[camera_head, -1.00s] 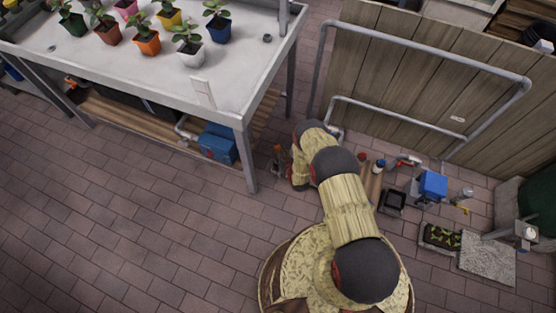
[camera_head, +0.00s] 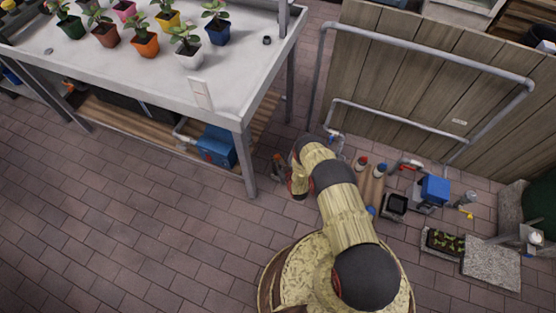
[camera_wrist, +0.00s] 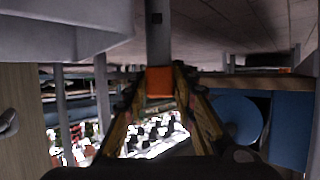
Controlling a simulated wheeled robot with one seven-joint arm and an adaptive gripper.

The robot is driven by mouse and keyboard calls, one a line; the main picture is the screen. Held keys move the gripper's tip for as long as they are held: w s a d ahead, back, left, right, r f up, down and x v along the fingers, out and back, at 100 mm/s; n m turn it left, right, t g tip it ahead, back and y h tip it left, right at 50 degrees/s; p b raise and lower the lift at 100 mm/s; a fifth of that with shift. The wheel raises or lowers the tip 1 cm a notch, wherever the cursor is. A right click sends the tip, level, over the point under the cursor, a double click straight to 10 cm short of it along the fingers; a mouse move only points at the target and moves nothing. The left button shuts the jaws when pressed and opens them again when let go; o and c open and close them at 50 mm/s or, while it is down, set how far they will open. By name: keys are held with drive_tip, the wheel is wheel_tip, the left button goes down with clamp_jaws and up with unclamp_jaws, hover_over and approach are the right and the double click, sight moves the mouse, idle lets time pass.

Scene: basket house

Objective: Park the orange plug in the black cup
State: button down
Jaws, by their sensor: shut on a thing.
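My gripper (camera_wrist: 160,90) is shut on the orange plug (camera_wrist: 160,82), which sits between its fingertips in the wrist view. In the head view my gripper (camera_head: 279,162) is low, just right of the white table's front right leg; the plug is too small to make out there. A small dark round cup-like piece (camera_head: 266,40) stands on the white tabletop near its right edge; it looks like the black cup, apart from my gripper and well above it. Its inside is too small to see.
The white table (camera_head: 100,75) carries several potted plants, with a blue machine (camera_head: 216,146) on its lower shelf. A pipe frame (camera_head: 430,50) stands before a wooden panel. A black square container (camera_head: 395,205) and blue box (camera_head: 435,190) are on the right. The left floor is clear.

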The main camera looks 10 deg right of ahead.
drive_tip(key=c, duration=1.5)
unclamp_jaws()
drive_tip(key=shift+f, duration=0.1)
drive_tip(key=shift+o, duration=0.2)
drive_tip(key=shift+r, duration=0.25)
drive_tip(key=p+v, duration=0.4)
drive_tip(key=v, duration=0.8)
drive_tip(key=shift+p, duration=0.3)
drive_tip(key=shift+s, duration=0.1)
